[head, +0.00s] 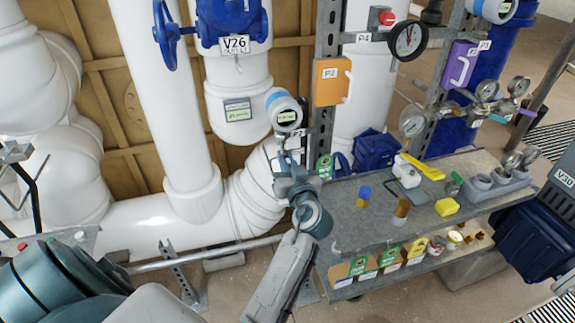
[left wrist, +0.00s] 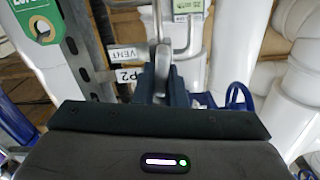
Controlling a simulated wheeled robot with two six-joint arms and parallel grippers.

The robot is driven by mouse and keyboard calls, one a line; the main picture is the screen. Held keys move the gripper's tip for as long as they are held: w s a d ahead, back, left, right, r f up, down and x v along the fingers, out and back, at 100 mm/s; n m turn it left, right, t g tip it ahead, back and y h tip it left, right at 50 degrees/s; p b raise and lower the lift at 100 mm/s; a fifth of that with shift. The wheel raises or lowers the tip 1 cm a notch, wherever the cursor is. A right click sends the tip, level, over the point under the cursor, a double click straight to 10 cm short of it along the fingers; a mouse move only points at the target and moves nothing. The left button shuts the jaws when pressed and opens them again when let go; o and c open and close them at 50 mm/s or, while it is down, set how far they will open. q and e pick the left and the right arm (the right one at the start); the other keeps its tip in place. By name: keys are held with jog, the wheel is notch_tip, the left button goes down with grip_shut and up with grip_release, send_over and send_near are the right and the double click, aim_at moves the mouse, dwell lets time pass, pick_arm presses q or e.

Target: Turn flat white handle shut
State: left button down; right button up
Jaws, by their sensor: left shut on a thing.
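My left gripper (head: 283,153) is raised in front of the pipework, just below a round gauge-like device. In the left wrist view its dark fingers (left wrist: 160,85) are shut on a narrow pale upright bar, which looks like the flat white handle (left wrist: 162,52). The handle's lower end is hidden between the fingers. In the head view the gripper hides most of it. My right gripper is not in view.
The round device (head: 284,110) is just above the gripper. An orange box (head: 332,82) hangs on the steel post to the right. A grey bench (head: 350,235) holds several loose parts. A thick white pipe (head: 130,228) runs behind my arm.

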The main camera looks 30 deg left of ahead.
pick_arm(q)
jog(key=m, duration=0.3)
jog(key=shift+w+d+m, duration=0.1)
jog(key=shift+w+m, duration=0.05)
jog(key=shift+m, duration=0.15)
jog(key=m, duration=0.4)
jog(key=shift+w+d+f+m, duration=0.1)
jog(key=shift+w+f+m, duration=0.05)
jog(key=shift+m, duration=0.15)
jog(key=shift+w+d+f+m+p, duration=0.15)
jog(key=shift+m+p, duration=0.65)
jog(key=shift+m, duration=1.05)
jog(key=shift+s+a+f+m+p, duration=0.15)
jog(key=shift+m+p, duration=0.65)
jog(key=shift+m, duration=1.05)
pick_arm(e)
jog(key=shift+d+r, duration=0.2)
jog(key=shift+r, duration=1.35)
pick_arm(q)
jog(key=shift+w+d, duration=0.1)
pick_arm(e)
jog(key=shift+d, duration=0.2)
pick_arm(q)
jog(key=c, duration=1.7)
grip_release()
jog(key=shift+o, duration=1.1)
jog(key=shift+f, duration=0.15)
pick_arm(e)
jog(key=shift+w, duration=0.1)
